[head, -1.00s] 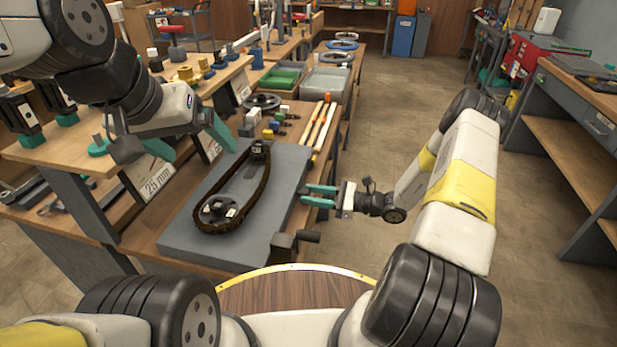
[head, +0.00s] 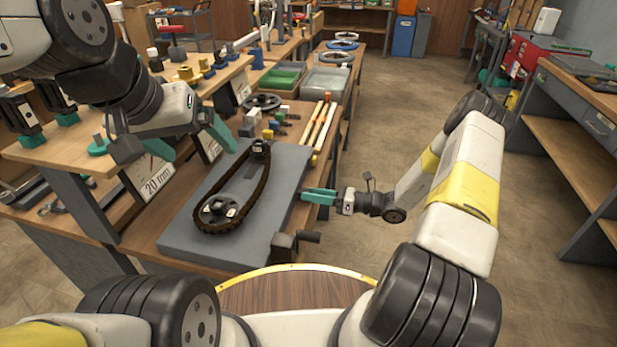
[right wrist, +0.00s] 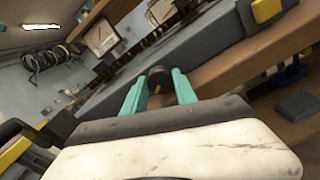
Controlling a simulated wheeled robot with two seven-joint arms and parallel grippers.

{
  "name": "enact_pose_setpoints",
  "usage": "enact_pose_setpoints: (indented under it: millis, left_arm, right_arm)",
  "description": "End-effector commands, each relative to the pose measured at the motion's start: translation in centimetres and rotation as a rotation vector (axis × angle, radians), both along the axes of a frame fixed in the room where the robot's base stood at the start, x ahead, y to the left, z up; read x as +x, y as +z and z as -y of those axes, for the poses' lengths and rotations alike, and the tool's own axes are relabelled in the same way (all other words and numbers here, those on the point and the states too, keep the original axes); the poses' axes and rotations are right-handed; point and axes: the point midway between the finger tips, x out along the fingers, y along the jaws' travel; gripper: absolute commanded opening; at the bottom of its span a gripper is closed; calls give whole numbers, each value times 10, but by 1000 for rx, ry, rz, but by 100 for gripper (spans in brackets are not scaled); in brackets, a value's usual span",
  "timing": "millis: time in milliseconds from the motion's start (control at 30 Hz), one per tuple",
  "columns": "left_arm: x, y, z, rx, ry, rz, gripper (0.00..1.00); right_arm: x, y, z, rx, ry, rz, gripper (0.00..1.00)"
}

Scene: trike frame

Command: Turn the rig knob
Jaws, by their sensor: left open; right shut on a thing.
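The dark rounded rig knob (right wrist: 157,71) shows between the teal fingertips of my right gripper (right wrist: 159,78) in the right wrist view. The right gripper (head: 306,196) is shut on it at the right edge of the grey rig plate (head: 277,195); the knob is hard to make out in the head view. A dark chain loop (head: 260,190) runs around a wheel (head: 219,208) and a smaller part at the far end. A placard (head: 158,183) beside the rig reads 20 mm. My left gripper (head: 204,154) is open and empty above the rig's left side.
A green bin (head: 282,77) and a grey bin stand further back. The floor right of the bench is clear.

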Motion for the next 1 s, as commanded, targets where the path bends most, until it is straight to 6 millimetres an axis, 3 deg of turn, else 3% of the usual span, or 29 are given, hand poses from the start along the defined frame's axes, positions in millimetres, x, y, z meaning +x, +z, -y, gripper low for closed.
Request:
enact_pose_setpoints:
  millis: [33, 100, 133, 467, 1000]
  left_arm:
    - [0, 0, 0, 0, 0, 0, 91]
    - [0, 0, 0, 0, 0, 0, 91]
    - [0, 0, 0, 0, 0, 0, 91]
    - [0, 0, 0, 0, 0, 0, 91]
    - [0, 0, 0, 0, 0, 0, 91]
  right_arm:
    - [1, 0, 1, -1, -2, 1, 40]
    - [0, 0, 1, -1, -2, 1, 53]
    - [0, 0, 1, -1, -2, 1, 56]
    - [0, 0, 3, -1, -1, 2, 56]
    - [-22, 0, 72, -1, -3, 2, 56]
